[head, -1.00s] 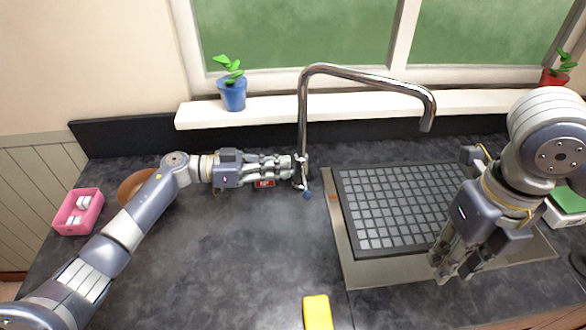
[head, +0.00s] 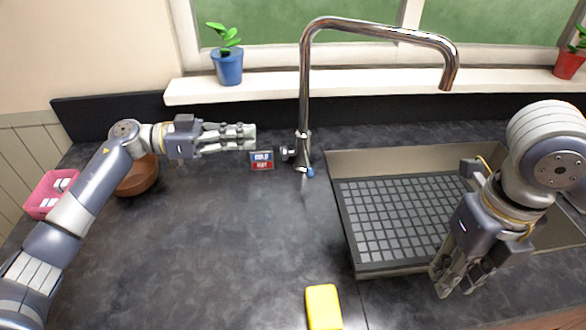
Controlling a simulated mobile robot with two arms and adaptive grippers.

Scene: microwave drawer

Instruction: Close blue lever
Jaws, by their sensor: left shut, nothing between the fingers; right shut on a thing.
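The tall chrome faucet (head: 304,90) stands at the back of the counter. A small blue-tipped lever (head: 310,172) shows low at the front of its base. A small blue and red sign (head: 262,160) stands left of the base. My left gripper (head: 252,137) is shut and empty, above and behind the sign, with a gap between it and the faucet. My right gripper (head: 456,284) points down at the front right of the sink. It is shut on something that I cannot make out.
The sink (head: 352,165) with a dark grid rack (head: 395,215) lies right of the faucet. A yellow sponge (head: 323,306) lies at the front. A brown bowl (head: 138,178) and pink box (head: 42,200) are at left. The middle counter is clear.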

